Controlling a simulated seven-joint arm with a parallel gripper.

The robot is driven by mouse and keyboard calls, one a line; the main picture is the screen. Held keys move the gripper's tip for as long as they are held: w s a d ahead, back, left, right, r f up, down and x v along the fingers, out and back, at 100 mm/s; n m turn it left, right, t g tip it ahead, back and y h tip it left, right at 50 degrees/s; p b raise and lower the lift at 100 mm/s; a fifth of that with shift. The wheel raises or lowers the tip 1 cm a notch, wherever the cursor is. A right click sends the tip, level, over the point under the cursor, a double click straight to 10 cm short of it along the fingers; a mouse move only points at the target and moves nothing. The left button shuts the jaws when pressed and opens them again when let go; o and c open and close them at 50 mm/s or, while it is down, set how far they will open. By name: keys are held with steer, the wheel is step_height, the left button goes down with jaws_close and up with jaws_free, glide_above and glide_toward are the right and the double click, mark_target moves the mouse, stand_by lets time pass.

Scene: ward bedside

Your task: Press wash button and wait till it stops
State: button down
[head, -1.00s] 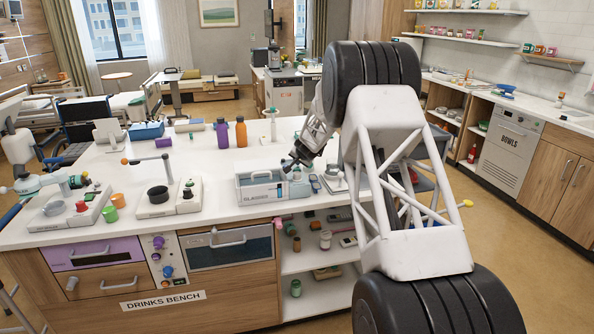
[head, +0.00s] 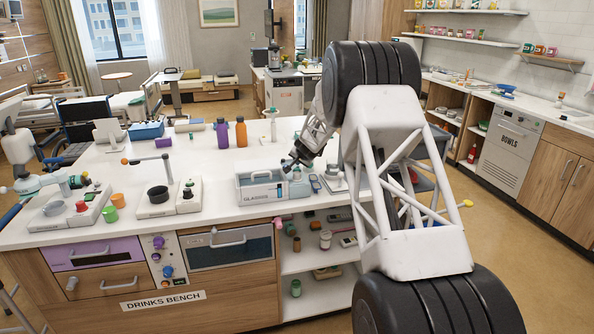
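A grey-white box labelled "GLASSES" (head: 256,199) with a front handle and a dark bluish inside stands near the front edge of the white bench. It appears to be the glass washer. My gripper (head: 288,164) reaches down from the upper right to the right end of this box. Its tip is at or just above small teal and grey parts (head: 297,181) there. I cannot tell whether it touches them. The wash button cannot be made out; the gripper may hide it. The fingers are too small and dark to tell open from shut.
Purple (head: 222,134) and orange (head: 241,133) bottles stand behind the box. Open shelves (head: 305,263) lie below. The white bench top (head: 120,160) has clear room.

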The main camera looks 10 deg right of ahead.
mark_target(298, 169)
steer(key=shift+f, duration=0.95)
stand_by(1.6)
steer(key=shift+r, duration=0.85)
steer(key=shift+r, duration=0.1)
steer(key=shift+r, duration=2.5)
